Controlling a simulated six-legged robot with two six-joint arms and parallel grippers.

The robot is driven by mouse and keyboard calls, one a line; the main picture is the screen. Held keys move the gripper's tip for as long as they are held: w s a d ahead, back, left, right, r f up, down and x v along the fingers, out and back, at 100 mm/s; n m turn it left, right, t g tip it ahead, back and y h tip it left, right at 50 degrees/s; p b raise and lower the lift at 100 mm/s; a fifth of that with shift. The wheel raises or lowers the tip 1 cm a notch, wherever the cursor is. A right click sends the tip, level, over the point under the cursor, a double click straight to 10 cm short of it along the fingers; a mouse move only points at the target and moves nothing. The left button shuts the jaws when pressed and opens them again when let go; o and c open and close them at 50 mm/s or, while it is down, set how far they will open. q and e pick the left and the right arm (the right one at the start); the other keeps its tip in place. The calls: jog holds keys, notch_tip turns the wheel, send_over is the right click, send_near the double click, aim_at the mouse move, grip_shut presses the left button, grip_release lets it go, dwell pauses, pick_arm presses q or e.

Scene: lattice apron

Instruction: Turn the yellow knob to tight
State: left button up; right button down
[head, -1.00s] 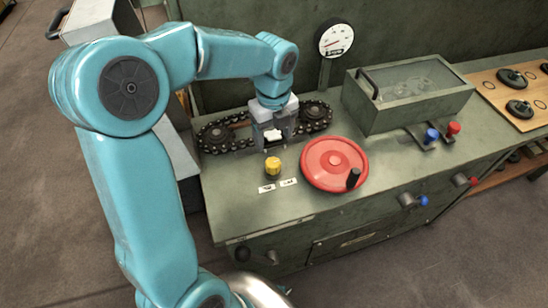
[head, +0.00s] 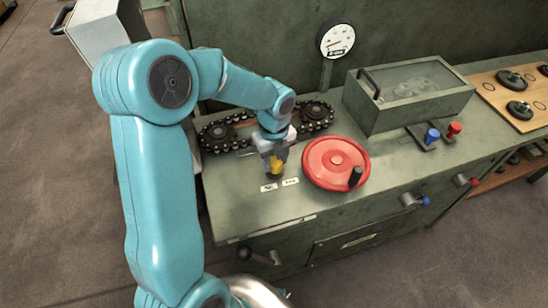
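The yellow knob (head: 276,167) stands on the green bench top, behind two small white labels, left (head: 268,188) and right (head: 290,181). The label print is too small to read. My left gripper (head: 274,165) points down over the knob, with its fingers around the knob's sides. The fingers hide much of the knob, and I cannot tell whether they press on it. The knob's turn angle cannot be made out. My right gripper is not in view.
A red handwheel (head: 335,160) with a black handle stands close right of the knob. A chain drive (head: 222,133) lies behind the gripper. A gauge (head: 337,40) and a lidded box (head: 405,100) stand farther back. The bench top in front of the labels is clear.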

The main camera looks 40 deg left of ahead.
pick_arm(q)
jog(key=shift+c, duration=1.1)
